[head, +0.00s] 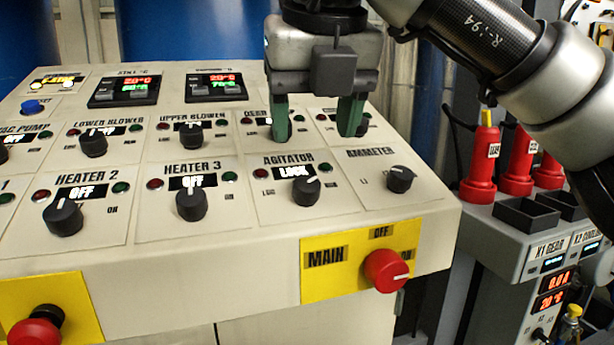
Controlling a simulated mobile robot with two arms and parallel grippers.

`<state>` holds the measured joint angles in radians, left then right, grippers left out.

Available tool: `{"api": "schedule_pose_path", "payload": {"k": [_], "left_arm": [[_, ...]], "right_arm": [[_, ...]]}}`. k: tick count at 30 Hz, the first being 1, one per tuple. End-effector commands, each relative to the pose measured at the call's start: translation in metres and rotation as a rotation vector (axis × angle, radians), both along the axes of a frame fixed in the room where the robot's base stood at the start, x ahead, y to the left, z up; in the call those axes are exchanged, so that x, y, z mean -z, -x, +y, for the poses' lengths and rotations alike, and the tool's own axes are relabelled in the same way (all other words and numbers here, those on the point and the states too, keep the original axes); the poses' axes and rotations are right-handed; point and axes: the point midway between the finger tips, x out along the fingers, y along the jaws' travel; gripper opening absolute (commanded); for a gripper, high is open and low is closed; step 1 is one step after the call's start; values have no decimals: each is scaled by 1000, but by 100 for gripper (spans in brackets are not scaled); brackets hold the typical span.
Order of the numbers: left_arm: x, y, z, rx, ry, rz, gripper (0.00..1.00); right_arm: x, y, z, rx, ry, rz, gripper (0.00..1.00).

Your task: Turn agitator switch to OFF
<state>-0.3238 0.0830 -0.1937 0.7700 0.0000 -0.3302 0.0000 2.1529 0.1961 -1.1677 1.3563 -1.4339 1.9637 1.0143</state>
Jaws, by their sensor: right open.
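The agitator switch (306,190) is a black knob with a white pointer line, on the right part of the sloped control panel (240,262). The small display (296,171) above it appears to read LOCK. My right gripper (315,122) is above and behind the agitator switch, over the row behind it. Its two green fingers are spread apart with nothing between them. The fingers partly hide knobs in that back row. The gripper does not appear to touch the agitator switch. My left gripper is not in view.
The ammeter knob (400,179) is right of the agitator switch and the heater 3 knob (191,204) is left. A red main switch (386,270) sticks out in front. Red bottle-shaped objects (481,165) stand on a grey unit at the right.

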Motion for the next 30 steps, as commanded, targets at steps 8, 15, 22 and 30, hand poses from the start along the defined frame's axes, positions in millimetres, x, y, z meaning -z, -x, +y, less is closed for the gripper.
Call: {"api": "schedule_pose_path", "payload": {"k": [8, 15, 22, 30], "left_arm": [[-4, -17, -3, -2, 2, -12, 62], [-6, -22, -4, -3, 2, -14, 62], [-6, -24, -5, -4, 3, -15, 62], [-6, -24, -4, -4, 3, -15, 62]], "right_arm": [[53, -21, 4, -2, 0, 5, 62], [76, -31, 7, -3, -1, 3, 62], [80, -33, 7, -3, -2, 3, 62], [80, -33, 7, -3, -1, 2, 39]]}}
